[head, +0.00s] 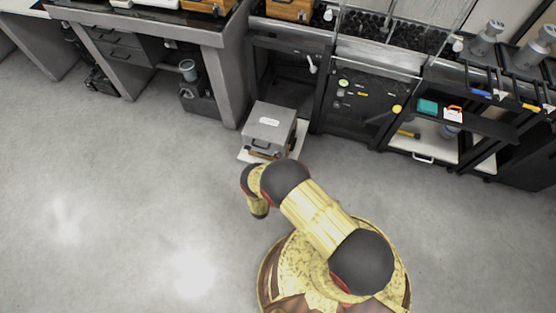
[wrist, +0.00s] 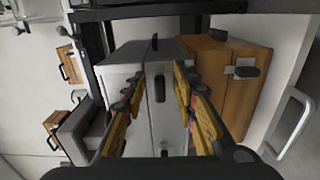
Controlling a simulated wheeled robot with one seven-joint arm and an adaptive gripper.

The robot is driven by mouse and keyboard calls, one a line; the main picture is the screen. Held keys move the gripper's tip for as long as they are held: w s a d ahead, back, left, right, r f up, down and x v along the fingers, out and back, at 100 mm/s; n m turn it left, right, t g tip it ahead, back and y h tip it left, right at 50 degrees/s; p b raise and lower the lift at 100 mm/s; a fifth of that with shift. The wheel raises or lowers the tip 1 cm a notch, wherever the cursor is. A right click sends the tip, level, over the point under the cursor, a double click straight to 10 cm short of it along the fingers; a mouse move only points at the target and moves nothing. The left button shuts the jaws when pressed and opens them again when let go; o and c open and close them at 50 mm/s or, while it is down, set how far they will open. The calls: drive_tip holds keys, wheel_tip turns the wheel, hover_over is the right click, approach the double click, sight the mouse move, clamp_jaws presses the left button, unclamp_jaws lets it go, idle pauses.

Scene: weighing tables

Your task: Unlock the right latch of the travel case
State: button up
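A grey case (head: 272,118) with a pale handle or label on top stands near the floor in the head view. In the wrist view, turned sideways, the grey case (wrist: 118,72) shows dark fittings on its face. A wooden case (wrist: 225,85) adjoins it and bears a metal latch with a dark lever (wrist: 246,71). I cannot tell for sure which one is the travel case. My gripper (wrist: 166,75) is open, with its two yellow fingers apart before the grey case and a dark fitting (wrist: 159,88) seen between them. Nothing is held. The right finger hides part of the wooden case.
A white board (head: 299,146) lies under the cases. Grey workbenches (head: 226,80) stand behind and left, and a dark cabinet with tools (head: 360,98) stands behind right. The floor (head: 120,190) on the left is clear.

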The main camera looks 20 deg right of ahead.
drive_tip(key=shift+s+a, duration=0.1)
drive_tip(key=v, duration=1.1)
drive_tip(key=shift+s+a, duration=0.2)
drive_tip(key=shift+s, duration=0.15)
